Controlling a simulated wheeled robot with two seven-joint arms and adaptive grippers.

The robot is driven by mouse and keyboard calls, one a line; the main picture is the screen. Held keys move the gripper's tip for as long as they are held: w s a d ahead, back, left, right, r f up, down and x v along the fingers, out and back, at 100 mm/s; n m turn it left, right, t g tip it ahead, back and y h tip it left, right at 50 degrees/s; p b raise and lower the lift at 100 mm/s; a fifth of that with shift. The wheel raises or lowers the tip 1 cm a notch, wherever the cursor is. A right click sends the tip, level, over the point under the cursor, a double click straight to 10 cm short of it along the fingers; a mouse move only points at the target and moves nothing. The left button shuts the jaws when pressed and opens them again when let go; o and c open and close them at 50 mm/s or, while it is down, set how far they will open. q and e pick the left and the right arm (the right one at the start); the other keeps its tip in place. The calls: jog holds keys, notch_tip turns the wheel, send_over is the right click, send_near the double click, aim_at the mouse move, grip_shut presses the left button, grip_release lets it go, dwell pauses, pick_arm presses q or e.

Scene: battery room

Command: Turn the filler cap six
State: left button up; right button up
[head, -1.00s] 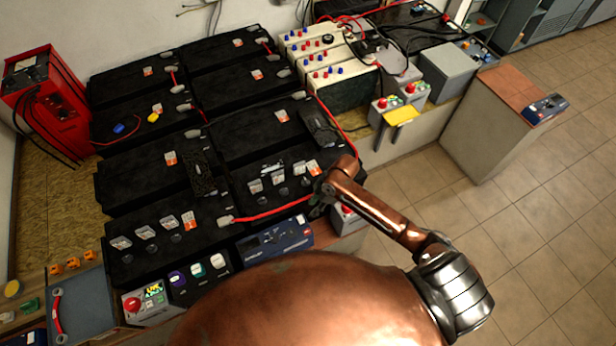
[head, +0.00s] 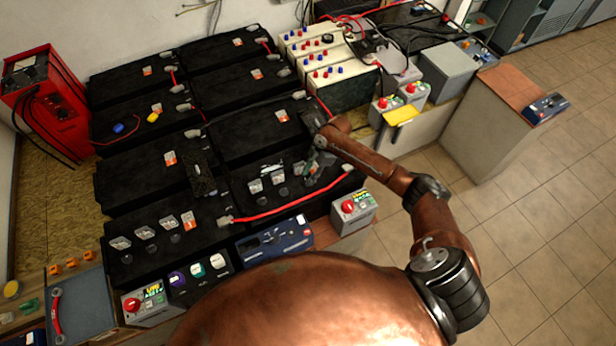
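A black battery (head: 265,215) in the front row, right of centre, carries a row of small dark filler caps (head: 283,192) with upright pale tags (head: 278,178) behind them. The tag numbers are too small to read, so I cannot tell which cap is six. My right gripper (head: 313,166) hangs over the right end of this row and covers part of it. Whether its fingers touch a cap or are open or shut is not clear. A similar row of caps (head: 151,249) sits on the battery to the left. My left gripper is not in view.
A red cable (head: 290,209) runs along the front of the right battery. A grey box with a red button (head: 354,210) and a blue device (head: 275,239) stand at the front. A red charger (head: 45,105) stands at the left. The tiled floor at the right is clear.

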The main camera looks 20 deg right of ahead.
jog(key=shift+a+f, duration=0.25)
jog(key=shift+f, duration=0.35)
grip_shut()
jog(key=shift+r, duration=0.1)
